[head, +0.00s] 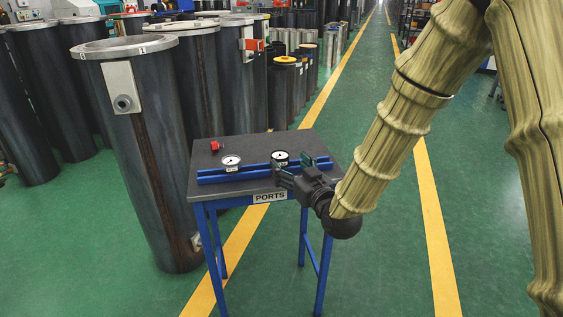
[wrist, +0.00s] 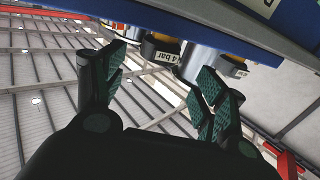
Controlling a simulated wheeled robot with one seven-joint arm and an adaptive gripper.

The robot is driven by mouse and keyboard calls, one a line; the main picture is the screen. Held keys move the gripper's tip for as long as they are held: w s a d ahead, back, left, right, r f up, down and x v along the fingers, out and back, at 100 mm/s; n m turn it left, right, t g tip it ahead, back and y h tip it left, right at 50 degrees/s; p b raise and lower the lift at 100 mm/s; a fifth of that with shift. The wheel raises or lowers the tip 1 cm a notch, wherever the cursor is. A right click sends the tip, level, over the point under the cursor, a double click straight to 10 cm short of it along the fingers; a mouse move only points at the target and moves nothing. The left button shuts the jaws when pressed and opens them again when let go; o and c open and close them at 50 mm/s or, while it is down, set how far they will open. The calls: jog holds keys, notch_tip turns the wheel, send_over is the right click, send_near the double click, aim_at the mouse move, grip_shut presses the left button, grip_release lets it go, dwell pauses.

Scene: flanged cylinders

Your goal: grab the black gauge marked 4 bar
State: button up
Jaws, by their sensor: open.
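The black gauge (head: 280,156) has a white face and a dark rim, and stands at the blue rail on the small table. In the wrist view its dark body (wrist: 155,47) shows beyond the gap between the fingers, with a label ending in "4 bar". My gripper (head: 302,168) is open at the table's right front, close to this gauge and apart from it. In the wrist view the open gripper (wrist: 160,74) has nothing between its green-padded fingers. Part of the gauge's lower body is hidden in the head view.
A second, silver-rimmed gauge (head: 231,161) stands left on the blue rail (head: 235,173); a silver body (wrist: 200,62) shows beside the black one. A red part (head: 214,146) lies at the back left of the table (head: 262,143). Tall flanged cylinders (head: 150,150) stand close on the left.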

aim_at(281, 155)
jog(key=shift+x, duration=3.35)
jog(key=shift+d+f, duration=0.15)
jog(key=shift+f, duration=0.05)
jog(key=shift+c, duration=0.5)
jog(key=c, duration=1.1)
jog(key=shift+r, duration=0.1)
jog(key=shift+c, duration=0.2)
jog(key=shift+w+r, duration=0.1)
jog(key=shift+r, duration=0.15)
notch_tip(281, 155, up, 3)
jog(key=shift+r, duration=0.2)
jog(key=w+d+v, duration=0.1)
jog(key=d+v, duration=0.2)
jog(key=v, duration=1.2)
jog(key=shift+r+p, duration=0.35)
jog(key=shift+r, duration=0.1)
jog(key=shift+s+d, duration=0.1)
